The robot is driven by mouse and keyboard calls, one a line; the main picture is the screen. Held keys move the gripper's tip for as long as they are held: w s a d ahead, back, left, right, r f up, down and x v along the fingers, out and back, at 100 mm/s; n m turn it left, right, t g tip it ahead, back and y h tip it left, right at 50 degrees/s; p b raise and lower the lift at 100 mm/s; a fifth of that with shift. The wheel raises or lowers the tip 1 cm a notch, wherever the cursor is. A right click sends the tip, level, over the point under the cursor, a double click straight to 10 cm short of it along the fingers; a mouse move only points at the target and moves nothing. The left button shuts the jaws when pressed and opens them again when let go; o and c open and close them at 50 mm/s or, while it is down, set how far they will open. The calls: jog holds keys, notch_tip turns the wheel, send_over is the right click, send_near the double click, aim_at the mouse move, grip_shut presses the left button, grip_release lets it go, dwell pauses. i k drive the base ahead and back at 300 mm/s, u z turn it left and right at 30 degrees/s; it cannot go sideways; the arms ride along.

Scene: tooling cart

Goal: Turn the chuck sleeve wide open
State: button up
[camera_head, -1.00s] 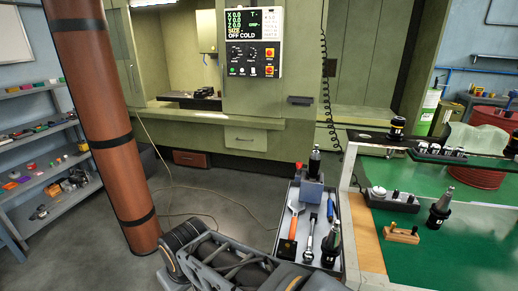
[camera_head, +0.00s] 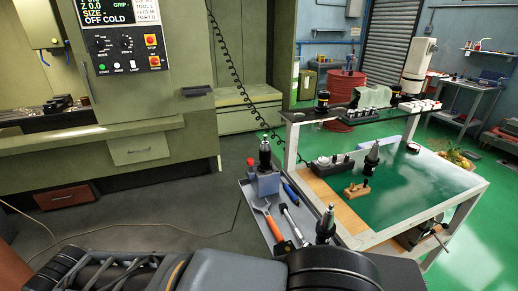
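A dark upright tool holder (camera_head: 265,153) stands in a blue-grey block (camera_head: 264,184) on the tray at the side of the cart. I cannot tell whether its upper part is the chuck sleeve, or how far open it is; it is too small. A second dark holder with a metal tip (camera_head: 326,226) stands at the tray's near end. A third holder (camera_head: 371,160) stands on the green cart top. My arm's links cross the bottom of the view, near the tray. My gripper is out of view.
The grey tray (camera_head: 246,204) also holds an orange-handled wrench (camera_head: 276,228), a blue-handled tool (camera_head: 289,191) and a metal wrench (camera_head: 295,224). The cart (camera_head: 446,212) has a raised back shelf with several items. The green machine stands at the left. Open floor lies in front of it.

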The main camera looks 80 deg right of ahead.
aim_at(264, 154)
jog(key=z, duration=0.7)
jog(key=i, duration=0.85)
jog(key=z, duration=0.9)
jog(key=i, duration=0.25)
jog(key=z, duration=0.3)
